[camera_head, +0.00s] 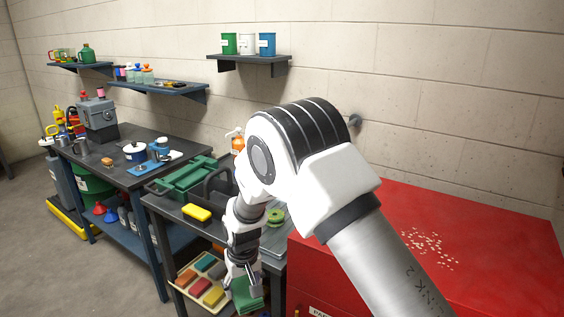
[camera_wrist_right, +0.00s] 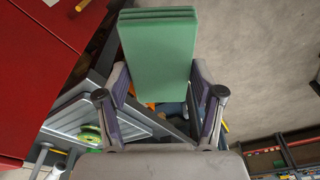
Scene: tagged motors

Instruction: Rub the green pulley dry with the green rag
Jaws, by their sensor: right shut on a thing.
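My right gripper (camera_head: 243,276) is shut on the folded green rag (camera_head: 247,294). In the right wrist view the rag (camera_wrist_right: 157,48) stands out from between the fingers of the gripper (camera_wrist_right: 160,98), with its layered edge at the top. In the head view it hangs low in front of the bench with the lower shelf. The green pulley (camera_head: 275,216) lies on the bench top just right of my right forearm, apart from the rag. It also shows in the right wrist view (camera_wrist_right: 89,134) at the left, partly cut off by the gripper. My left gripper is not in view.
A yellow sponge (camera_head: 197,213) and a green crate (camera_head: 183,178) are on the same bench. A tray of coloured cloths (camera_head: 203,279) sits on its lower shelf. A red cabinet (camera_head: 480,232) stands close at the right. A dark workbench (camera_head: 122,172) is at the left.

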